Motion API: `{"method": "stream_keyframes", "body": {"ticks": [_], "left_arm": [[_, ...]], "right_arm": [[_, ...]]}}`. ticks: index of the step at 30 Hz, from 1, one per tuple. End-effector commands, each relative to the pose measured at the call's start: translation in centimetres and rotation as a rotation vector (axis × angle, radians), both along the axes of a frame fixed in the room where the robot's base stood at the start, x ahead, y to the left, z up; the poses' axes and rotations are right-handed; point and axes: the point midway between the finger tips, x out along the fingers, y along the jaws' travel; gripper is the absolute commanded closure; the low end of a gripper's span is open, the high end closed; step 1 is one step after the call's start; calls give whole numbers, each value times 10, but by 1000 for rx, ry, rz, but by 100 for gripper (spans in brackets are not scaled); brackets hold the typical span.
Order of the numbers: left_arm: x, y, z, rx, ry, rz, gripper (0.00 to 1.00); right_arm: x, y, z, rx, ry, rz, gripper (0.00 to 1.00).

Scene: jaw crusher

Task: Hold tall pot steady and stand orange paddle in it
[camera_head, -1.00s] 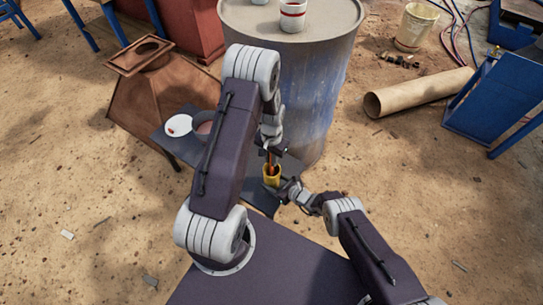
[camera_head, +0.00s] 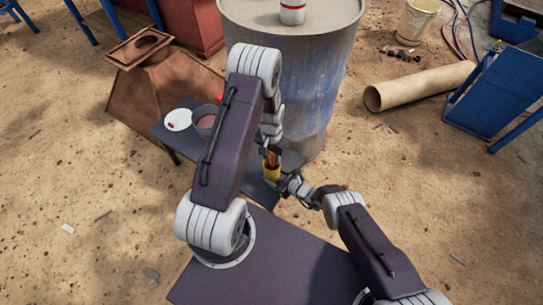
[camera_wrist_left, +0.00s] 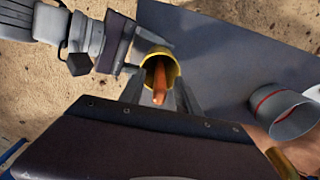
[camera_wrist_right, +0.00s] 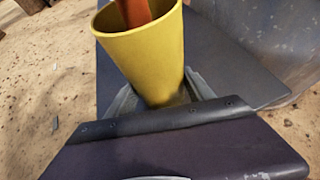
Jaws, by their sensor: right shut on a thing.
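The tall yellow pot (camera_head: 271,174) stands upright on the small dark table; it fills the top of the right wrist view (camera_wrist_right: 150,55). My right gripper (camera_head: 281,184) is shut on its lower part from the side. The orange paddle (camera_wrist_left: 159,82) has its lower end inside the pot and rises above the rim, slightly tilted; it also shows in the right wrist view (camera_wrist_right: 134,10). My left gripper (camera_wrist_left: 160,95) is above the pot with its fingers apart, one on each side of the paddle, with gaps visible. The paddle's bottom end is hidden inside the pot.
The dark table (camera_head: 265,195) also holds a grey round pot (camera_head: 204,112) and a white plate (camera_head: 178,119) at its left. A large blue-grey drum (camera_head: 310,80) stands close behind. A rusty hopper (camera_head: 165,90) is at left.

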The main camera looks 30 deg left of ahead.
Motion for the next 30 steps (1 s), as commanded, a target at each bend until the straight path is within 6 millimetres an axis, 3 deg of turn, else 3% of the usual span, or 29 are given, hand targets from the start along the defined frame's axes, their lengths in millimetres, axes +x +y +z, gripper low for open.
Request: {"method": "stream_keyframes", "body": {"ticks": [7,15,21,30], "left_arm": [[1,0,12,0,-2,0,61],[2,0,80,1,-6,0,61],[0,0,113,0,-2,0,61],[0,0,120,0,1,0,61]], "right_arm": [[0,0,1,1,0,0,62],[0,0,0,1,0,0,62],[0,0,0,1,0,0,62],[0,0,0,1,0,0,62]]}}
